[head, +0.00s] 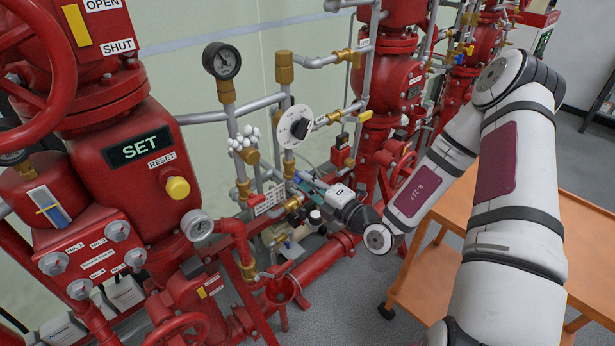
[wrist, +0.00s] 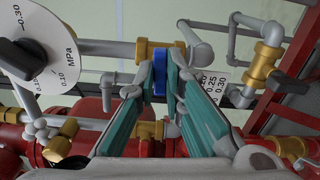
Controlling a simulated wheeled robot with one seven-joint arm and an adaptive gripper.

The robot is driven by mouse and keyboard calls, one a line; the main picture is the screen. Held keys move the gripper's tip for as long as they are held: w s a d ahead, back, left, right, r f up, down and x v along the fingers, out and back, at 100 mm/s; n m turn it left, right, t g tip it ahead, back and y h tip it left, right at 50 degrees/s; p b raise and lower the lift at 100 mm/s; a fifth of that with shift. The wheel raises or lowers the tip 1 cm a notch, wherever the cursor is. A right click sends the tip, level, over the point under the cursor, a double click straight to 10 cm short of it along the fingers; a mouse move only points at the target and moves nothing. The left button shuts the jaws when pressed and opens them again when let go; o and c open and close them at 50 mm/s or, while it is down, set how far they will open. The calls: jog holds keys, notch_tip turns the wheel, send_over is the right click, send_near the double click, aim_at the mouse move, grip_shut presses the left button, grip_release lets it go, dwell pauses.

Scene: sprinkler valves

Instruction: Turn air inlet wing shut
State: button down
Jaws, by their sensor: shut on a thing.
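The air inlet wing appears to be the small blue handle (wrist: 159,82), beside a brass valve body (wrist: 150,48) on a grey pipe in the wrist view. My gripper (wrist: 166,70) has its two teal-padded fingers on either side of the blue wing and is shut on it. In the head view my gripper (head: 300,179) reaches in among the pipes at the centre, below the dial. There the wing is too small and covered to make out clearly. Its exact turn angle is hard to tell.
A white dial with a black knob (head: 299,127) is just above my gripper; it also shows in the wrist view (wrist: 36,52). A pressure gauge (head: 221,61), a red SET valve body (head: 135,160) and red pipes crowd the left. An orange cart (head: 450,240) stands right.

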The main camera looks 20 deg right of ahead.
jog(key=c, duration=1.7)
grip_release()
jog(key=shift+m, duration=0.3)
jog(key=shift+p+v, duration=1.5)
jog(key=shift+v, duration=2.05)
